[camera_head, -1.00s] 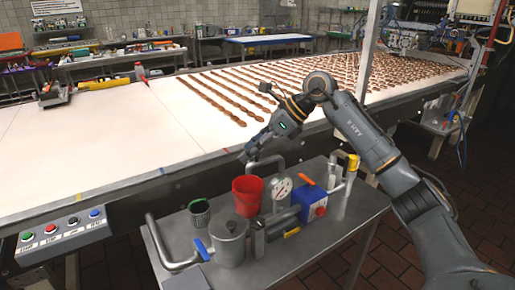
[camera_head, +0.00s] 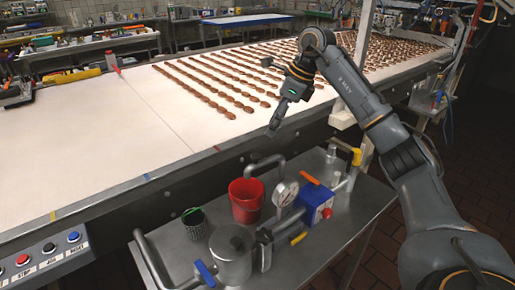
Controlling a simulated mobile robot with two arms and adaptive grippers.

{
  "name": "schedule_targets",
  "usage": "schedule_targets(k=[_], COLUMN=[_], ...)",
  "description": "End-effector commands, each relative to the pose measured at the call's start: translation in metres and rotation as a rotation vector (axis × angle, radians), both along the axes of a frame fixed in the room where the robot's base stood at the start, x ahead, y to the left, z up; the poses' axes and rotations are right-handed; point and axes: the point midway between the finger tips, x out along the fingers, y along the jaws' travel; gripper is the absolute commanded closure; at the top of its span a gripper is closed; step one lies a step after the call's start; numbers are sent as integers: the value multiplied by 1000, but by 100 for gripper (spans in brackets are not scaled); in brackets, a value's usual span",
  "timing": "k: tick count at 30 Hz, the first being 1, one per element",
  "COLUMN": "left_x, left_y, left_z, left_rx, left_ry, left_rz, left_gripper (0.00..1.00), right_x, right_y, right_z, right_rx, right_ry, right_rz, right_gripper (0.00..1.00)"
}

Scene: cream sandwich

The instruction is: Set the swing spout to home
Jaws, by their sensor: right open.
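The swing spout (camera_head: 263,164) is a grey bent pipe at the back of the small metal bench. Its open end hangs over the red bucket (camera_head: 245,203). My right gripper (camera_head: 274,129) is open and empty, pointing down. In the picture it sits above and slightly right of the spout, apart from it, against the conveyor's near edge. My left gripper is not in view.
A pressure gauge (camera_head: 284,195), a blue box with a red knob (camera_head: 314,202), a lidded metal pot (camera_head: 231,254) and a dark mesh cup (camera_head: 194,223) crowd the bench. The white conveyor (camera_head: 120,130) carries rows of chocolate pieces behind. The bench's right side (camera_head: 365,210) is clear.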

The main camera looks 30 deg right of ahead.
Motion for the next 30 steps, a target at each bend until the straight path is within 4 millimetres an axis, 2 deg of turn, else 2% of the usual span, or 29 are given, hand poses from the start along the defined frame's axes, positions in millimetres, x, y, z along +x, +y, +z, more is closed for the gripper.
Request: schedule_targets(k=[3,6,10,15,20,28,30], left_x=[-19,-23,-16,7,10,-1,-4], left_y=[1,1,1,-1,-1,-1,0], left_z=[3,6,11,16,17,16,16], left_rx=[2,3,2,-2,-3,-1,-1], left_ry=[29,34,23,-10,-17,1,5], left_rz=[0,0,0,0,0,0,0], left_gripper=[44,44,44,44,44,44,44], right_x=[7,13,20,27,29,30,30], right_y=[8,14,21,26,29,29,29], right_z=[-26,-45,-68,-88,-96,-97,-97], right_rx=[0,2,2,1,1,1,1], right_ry=[4,4,2,1,0,-2,-2], right_rz=[2,3,2,1,1,1,1], right_gripper=[50,50,50,50,50,50,64])
